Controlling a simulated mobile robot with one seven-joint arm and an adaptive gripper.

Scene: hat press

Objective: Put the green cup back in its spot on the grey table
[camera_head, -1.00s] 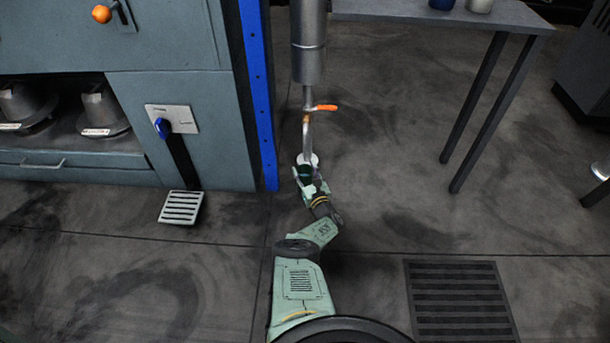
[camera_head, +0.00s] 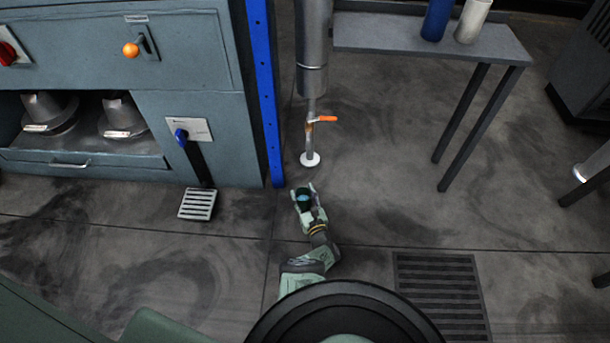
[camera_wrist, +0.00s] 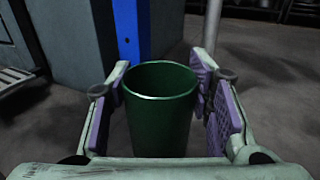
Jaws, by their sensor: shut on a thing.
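The green cup (camera_wrist: 160,112) stands upright between the two purple-padded fingers of my gripper (camera_wrist: 163,108) in the wrist view. My gripper is shut on it and holds it above the floor. My gripper is well in front of and below the table.
A vertical pipe (camera_head: 312,70) with an orange-handled valve (camera_head: 322,119) stands just beyond my gripper. A blue post (camera_head: 265,95) and the grey-blue press cabinet (camera_head: 200,90) with a pedal (camera_head: 197,204) are at the left. The table's legs (camera_head: 468,125) are at the right. The floor between is clear.

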